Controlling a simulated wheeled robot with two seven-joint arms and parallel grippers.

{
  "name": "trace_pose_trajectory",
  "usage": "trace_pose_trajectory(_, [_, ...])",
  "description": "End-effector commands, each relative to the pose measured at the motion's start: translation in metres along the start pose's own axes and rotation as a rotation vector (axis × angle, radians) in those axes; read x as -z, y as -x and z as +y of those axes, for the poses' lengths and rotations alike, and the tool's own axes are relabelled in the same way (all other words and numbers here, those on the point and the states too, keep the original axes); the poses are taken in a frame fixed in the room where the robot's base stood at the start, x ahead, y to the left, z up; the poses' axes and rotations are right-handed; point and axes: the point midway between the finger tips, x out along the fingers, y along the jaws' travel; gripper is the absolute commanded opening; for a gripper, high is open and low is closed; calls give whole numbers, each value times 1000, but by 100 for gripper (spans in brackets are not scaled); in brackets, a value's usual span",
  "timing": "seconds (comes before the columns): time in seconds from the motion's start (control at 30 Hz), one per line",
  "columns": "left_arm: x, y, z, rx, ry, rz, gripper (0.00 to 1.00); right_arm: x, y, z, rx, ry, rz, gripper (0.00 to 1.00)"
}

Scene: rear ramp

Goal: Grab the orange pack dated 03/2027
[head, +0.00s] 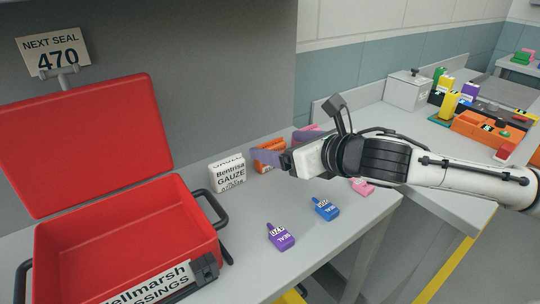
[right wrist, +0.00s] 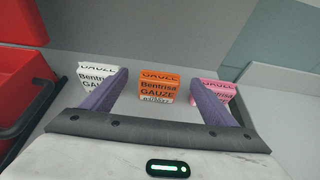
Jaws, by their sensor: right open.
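The orange gauze pack (head: 268,146) stands on the grey bench between a white gauze pack (head: 228,173) and a pink pack (head: 302,131). In the right wrist view the orange pack (right wrist: 158,86) faces me, upright; the date line at its bottom is too blurred to read surely. My right gripper (head: 274,150) is open, its two purple fingers pointing at the packs. In the right wrist view the orange pack shows between the fingers, with nothing gripped. The white pack (right wrist: 96,76) and pink pack (right wrist: 217,91) are partly hidden behind the fingers. My left gripper is out of view.
An open red case (head: 130,245) with black handles stands at the left. Purple (head: 280,237), blue (head: 326,208) and pink (head: 362,187) seal tags lie on the bench's front part. A grey wall rises behind the packs. Another bench with coloured items stands at the right.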

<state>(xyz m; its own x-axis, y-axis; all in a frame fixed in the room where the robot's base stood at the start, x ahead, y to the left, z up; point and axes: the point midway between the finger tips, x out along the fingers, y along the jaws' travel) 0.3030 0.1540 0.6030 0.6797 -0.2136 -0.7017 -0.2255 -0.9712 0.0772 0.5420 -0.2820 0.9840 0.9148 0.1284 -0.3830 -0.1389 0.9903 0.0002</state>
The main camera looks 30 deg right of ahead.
Motion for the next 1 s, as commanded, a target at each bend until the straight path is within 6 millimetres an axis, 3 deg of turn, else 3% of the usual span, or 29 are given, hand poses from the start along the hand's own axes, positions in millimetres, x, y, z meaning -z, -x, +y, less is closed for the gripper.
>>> trace_pose_trajectory(0.4, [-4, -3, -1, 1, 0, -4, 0, 6, -50, 0, -1, -1, -1, 80])
trace_pose_trajectory(0.67, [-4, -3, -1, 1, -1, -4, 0, 6, -53, -1, 0, 1, 0, 80])
trace_pose_trajectory(0.93, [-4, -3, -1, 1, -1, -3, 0, 7, -52, -1, 0, 1, 0, 37])
trace_pose_trajectory(1.0, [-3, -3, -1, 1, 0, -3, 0, 6, -52, -1, 0, 1, 0, 37])
